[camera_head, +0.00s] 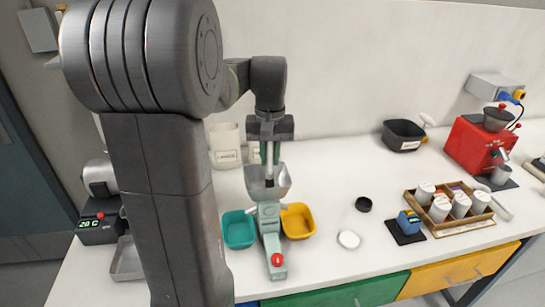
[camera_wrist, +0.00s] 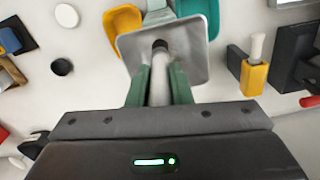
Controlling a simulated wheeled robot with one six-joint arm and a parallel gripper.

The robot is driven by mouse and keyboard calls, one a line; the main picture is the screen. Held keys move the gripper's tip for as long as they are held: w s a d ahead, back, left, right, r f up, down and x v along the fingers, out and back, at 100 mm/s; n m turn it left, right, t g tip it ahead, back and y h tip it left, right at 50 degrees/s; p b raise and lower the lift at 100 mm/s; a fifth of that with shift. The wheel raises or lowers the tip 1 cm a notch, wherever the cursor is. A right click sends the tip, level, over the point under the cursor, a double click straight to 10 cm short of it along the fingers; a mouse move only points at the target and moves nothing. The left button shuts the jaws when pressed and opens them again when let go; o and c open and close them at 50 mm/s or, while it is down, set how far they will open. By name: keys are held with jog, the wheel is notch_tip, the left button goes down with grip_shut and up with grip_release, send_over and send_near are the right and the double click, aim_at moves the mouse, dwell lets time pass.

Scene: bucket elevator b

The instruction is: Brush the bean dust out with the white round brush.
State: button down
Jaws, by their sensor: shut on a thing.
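My gripper (camera_head: 269,160) points straight down over the pale grey square hopper (camera_head: 281,188) of the green bucket elevator (camera_head: 270,228). In the wrist view, the green fingers (camera_wrist: 160,90) are shut on a whitish round handle with a dark tip, which I take to be the white round brush (camera_wrist: 160,82). The dark tip reaches over the middle of the hopper (camera_wrist: 190,62), near its opening. I cannot tell whether it touches the inside. No bean dust can be made out. The brush is mostly hidden by the fingers in the head view.
A teal bin (camera_head: 239,240) and a yellow bin (camera_head: 298,232) flank the elevator, which has a red knob (camera_head: 277,260). To the right are a black lid (camera_head: 363,204), a white disc (camera_head: 348,240), a tray of jars (camera_head: 478,222) and a red grinder (camera_head: 474,146).

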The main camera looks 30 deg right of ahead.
notch_tip(320, 180, up, 3)
jog(key=shift+s+p, duration=0.1)
jog(key=shift+p, duration=0.75)
jog(key=shift+r, duration=0.9)
